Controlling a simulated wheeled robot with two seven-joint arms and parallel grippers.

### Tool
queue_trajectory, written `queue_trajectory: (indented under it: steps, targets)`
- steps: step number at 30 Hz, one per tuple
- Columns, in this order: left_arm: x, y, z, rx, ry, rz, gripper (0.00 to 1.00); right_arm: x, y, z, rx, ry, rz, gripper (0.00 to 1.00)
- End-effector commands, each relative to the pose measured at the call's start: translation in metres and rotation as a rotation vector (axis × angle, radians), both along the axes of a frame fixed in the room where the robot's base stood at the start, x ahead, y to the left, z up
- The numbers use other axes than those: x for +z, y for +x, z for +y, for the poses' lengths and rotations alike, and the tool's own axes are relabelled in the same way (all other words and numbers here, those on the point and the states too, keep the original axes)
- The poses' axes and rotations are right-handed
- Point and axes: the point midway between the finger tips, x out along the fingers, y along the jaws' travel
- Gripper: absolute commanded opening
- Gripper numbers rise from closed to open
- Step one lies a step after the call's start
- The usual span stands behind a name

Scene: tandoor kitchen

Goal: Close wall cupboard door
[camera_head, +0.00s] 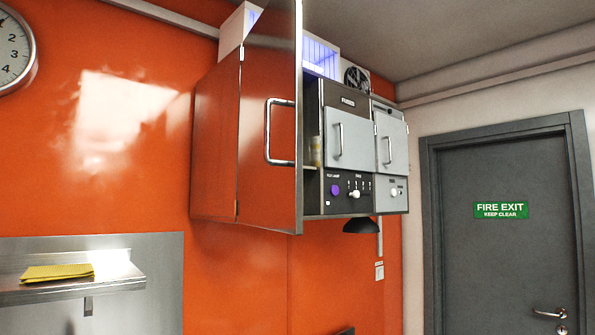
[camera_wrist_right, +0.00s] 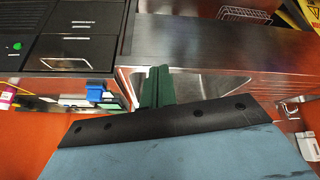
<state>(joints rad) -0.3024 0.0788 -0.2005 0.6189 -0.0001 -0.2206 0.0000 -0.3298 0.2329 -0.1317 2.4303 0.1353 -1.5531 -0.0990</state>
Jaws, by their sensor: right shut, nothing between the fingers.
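The wall cupboard (camera_head: 213,150) hangs on the orange wall in the head view. Its orange door (camera_head: 272,185) stands open, swung out toward me, with a long steel bar handle (camera_head: 268,132) on its face. Part of the cupboard's interior is hidden behind the door; a small yellowish item (camera_head: 316,151) shows just past the door's edge. My right gripper (camera_wrist_right: 158,86) shows in the right wrist view, its dark green fingers together and empty. It is over a steel counter area, with no cupboard door in that view. My left gripper is in neither view.
A grey control unit (camera_head: 350,150) adjoins the cupboard on the right. A steel shelf (camera_head: 120,280) with a yellow cloth (camera_head: 57,272) is at lower left. The wrist view shows a steel counter (camera_wrist_right: 200,45), a black appliance (camera_wrist_right: 70,45) and a wire basket (camera_wrist_right: 245,14).

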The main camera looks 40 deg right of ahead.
Motion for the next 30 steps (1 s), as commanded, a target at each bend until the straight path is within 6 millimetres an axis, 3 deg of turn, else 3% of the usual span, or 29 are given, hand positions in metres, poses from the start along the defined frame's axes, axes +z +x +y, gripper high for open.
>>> queue_trajectory:
  steps: [1,8,12,16,19,23,27,30]
  targets:
    - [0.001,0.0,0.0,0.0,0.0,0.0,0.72,0.02,0.017,-0.001,0.043,-0.014,-0.054,0.0]
    - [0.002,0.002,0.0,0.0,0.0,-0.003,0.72,0.109,0.09,-0.003,0.259,-0.105,-0.285,0.0]
    - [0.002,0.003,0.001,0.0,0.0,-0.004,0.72,0.183,0.13,-0.008,0.4,-0.206,-0.447,0.0]
    - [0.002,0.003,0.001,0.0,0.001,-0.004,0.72,0.258,0.153,-0.015,0.513,-0.321,-0.589,0.0]
    - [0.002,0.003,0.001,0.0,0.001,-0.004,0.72,0.317,0.16,-0.022,0.586,-0.421,-0.69,0.0]
    - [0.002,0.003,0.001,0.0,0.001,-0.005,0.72,0.395,0.156,-0.032,0.661,-0.565,-0.81,0.0]
    - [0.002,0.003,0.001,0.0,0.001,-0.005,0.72,0.475,0.135,-0.046,0.713,-0.725,-0.924,0.0]
    - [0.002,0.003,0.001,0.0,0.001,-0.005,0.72,0.524,0.113,-0.056,0.734,-0.832,-0.991,0.0]
